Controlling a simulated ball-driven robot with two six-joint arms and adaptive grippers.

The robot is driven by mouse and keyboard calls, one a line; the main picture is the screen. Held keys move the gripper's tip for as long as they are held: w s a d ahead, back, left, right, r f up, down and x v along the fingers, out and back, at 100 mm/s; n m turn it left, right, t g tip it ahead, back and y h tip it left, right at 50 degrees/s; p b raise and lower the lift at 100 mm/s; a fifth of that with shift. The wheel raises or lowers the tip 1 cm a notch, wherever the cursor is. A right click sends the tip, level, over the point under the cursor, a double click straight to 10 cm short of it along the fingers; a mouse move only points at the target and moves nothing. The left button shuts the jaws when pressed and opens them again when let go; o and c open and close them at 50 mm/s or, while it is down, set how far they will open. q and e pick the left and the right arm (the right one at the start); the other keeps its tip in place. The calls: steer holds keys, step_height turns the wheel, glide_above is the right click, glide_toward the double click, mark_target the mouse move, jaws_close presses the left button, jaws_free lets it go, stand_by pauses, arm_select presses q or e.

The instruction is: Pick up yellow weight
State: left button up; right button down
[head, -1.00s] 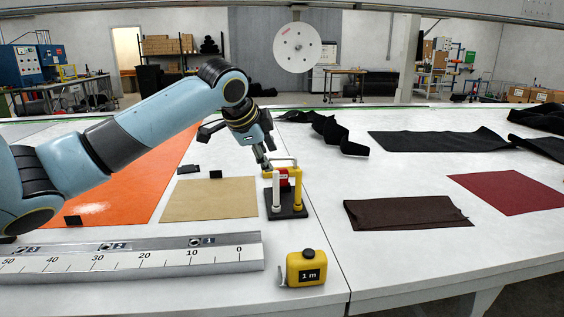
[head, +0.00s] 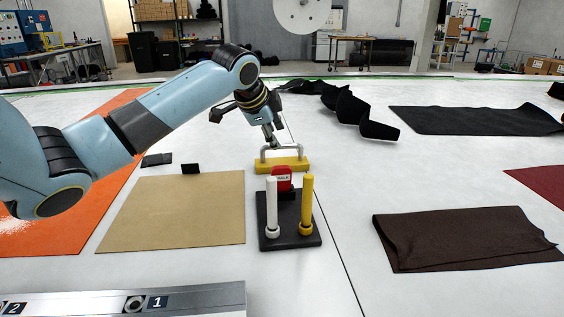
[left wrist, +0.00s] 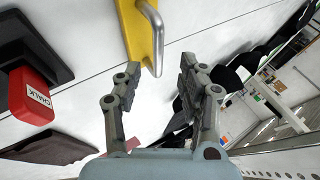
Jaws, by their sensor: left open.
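The yellow weight (head: 292,166) is a yellow bar with a grey metal handle on top. It lies on the white table behind the black stand in the head view. In the left wrist view the yellow weight (left wrist: 133,28) and its handle show at the top, just beyond my fingertips. My left gripper (head: 270,138) is just above and behind the handle in the head view. In the left wrist view my left gripper (left wrist: 158,78) is open, with nothing between its fingers. Whether a finger touches the handle is unclear. My right gripper is not in view.
A black stand (head: 290,240) with a white marker, a yellow marker and a red chalk block (head: 283,180) is close in front of the weight. A tan sheet (head: 170,215) lies left, dark brown cloth (head: 465,240) right. A metal ruler (head: 200,297) lies in front.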

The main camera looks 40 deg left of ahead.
mark_target(282, 146)
arm_select(q)
steer(key=x, duration=0.6)
steer(key=shift+w+d+f, duration=0.1)
steer(key=shift+d+f, duration=0.05)
steer(key=shift+f, duration=0.15)
jaws_close()
steer(key=shift+r, duration=0.15)
